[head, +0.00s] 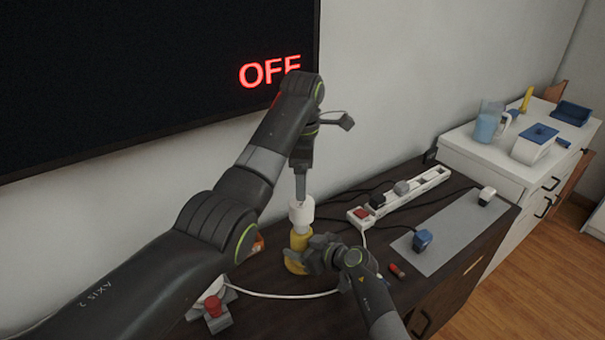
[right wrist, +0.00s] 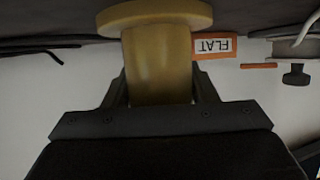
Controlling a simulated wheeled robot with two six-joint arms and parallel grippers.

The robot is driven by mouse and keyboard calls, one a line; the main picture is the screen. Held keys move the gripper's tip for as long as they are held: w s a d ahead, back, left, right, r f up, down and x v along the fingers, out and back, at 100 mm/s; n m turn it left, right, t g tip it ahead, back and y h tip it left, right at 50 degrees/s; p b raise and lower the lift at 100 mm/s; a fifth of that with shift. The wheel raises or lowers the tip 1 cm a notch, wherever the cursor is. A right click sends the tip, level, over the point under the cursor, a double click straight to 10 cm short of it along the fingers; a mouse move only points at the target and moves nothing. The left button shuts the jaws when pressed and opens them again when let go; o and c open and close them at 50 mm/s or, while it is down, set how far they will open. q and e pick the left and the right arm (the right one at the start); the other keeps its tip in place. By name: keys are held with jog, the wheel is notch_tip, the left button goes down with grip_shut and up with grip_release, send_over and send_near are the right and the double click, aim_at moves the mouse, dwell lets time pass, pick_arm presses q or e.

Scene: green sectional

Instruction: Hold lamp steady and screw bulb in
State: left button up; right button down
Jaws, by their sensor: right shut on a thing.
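The yellow lamp (head: 299,242) stands on the dark cabinet top, beside my right gripper (head: 318,254). In the right wrist view its yellow stem (right wrist: 158,65) lies between my right fingers, which are shut on it, with the round flange above it in the picture. The white bulb (head: 301,213) shows directly above the lamp's yellow top; whether its thread is engaged is hidden. My left gripper (head: 301,190) points down from above, its fingers at the bulb's upper end. They are seen edge-on, so their opening and grip cannot be told.
A white power strip (head: 400,198) and a grey mat (head: 450,235) with plugs lie to the right. A red-handled item (head: 213,307) lies at front left. A white cable (head: 285,296) crosses near the lamp. A wall screen (head: 150,70) reads OFF.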

pick_arm(q)
jog(key=shift+r+n, duration=0.1)
jog(key=shift+n, duration=1)
notch_tip(320, 180, down, 12)
jog(key=shift+s, duration=0.1)
